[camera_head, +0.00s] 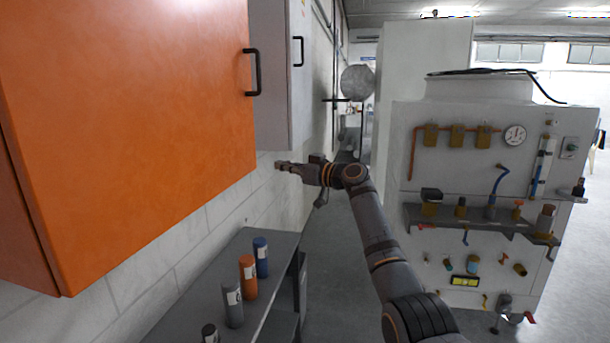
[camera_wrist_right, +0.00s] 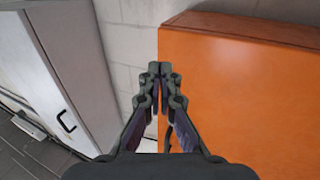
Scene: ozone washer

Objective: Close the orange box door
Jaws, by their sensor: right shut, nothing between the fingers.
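The orange box (camera_head: 130,120) hangs on the wall at the left in the head view. Its door shows a black handle (camera_head: 251,72) near the right edge, and I see no open gap or inside of the box. The orange box also fills the right side of the right wrist view (camera_wrist_right: 240,100). My right gripper (camera_head: 279,165) is shut and empty, right of and below the handle in the head view. In the wrist view its fingertips (camera_wrist_right: 160,68) meet beside the orange edge. I cannot tell whether they touch it. My left gripper is out of view.
A grey cabinet (camera_head: 275,90) with a black handle is on the wall beyond the box. A shelf (camera_head: 190,290) with several cylinders, including a blue one (camera_head: 261,258), stands below. A white machine (camera_head: 480,200) stands at right. Open floor lies between.

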